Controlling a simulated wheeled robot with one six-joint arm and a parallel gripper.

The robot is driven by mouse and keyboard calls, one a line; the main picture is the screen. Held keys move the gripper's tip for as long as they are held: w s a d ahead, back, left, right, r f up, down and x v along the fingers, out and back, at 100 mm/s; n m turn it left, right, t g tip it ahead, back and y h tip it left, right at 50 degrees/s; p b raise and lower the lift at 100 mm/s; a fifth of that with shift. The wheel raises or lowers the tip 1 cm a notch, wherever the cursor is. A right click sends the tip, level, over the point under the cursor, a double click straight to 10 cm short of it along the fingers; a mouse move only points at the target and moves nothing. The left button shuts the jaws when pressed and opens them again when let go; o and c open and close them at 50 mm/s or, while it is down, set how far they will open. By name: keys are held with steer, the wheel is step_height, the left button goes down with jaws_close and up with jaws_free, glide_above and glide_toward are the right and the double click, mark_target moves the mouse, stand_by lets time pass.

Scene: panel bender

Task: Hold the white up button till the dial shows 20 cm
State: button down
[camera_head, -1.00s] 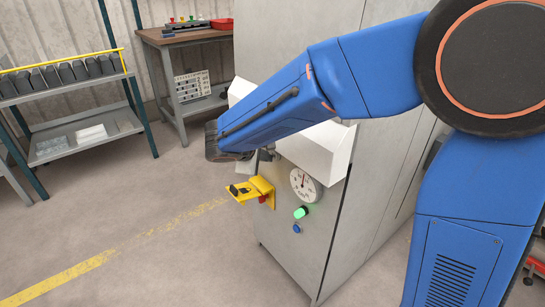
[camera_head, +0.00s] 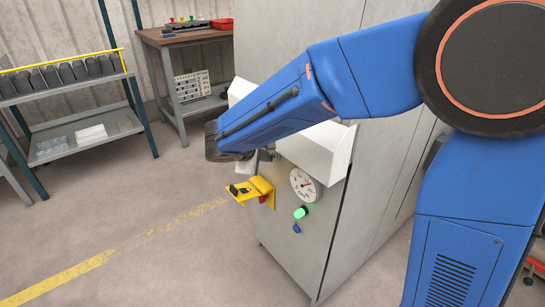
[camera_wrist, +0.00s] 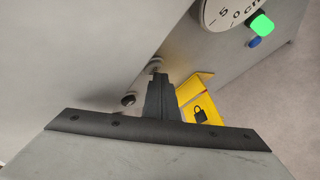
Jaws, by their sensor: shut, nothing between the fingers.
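My gripper (camera_wrist: 160,78) is shut and empty. In the wrist view its dark fingertips are at a pale round button (camera_wrist: 155,64) on the grey panel. They overlap its lower edge; I cannot tell whether it is pressed in. A dark button (camera_wrist: 128,100) sits to its lower left. The white dial (camera_head: 303,184) shows in the head view, its needle pointing to the right side, too small to read a value. In the wrist view only the dial's lower part (camera_wrist: 232,14) shows, with no needle visible. In the head view my arm hides the button.
A yellow bracket (camera_head: 262,187) with a padlock sticks out close to the gripper; it also shows in the wrist view (camera_wrist: 204,96). A lit green button (camera_head: 301,212) and a blue button (camera_head: 296,229) lie below the dial. The floor left of the cabinet is clear.

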steer(key=shift+a, duration=0.1)
stand_by(0.7)
steer(key=shift+s+a, duration=0.45)
steer(key=shift+a, duration=0.15)
steer(key=shift+a, duration=0.1)
steer(key=s+a, duration=0.1)
steer(key=a, duration=0.1)
steer(key=s+a, duration=0.1)
steer(key=a, duration=0.1)
steer(key=shift+s, duration=0.4)
stand_by(0.7)
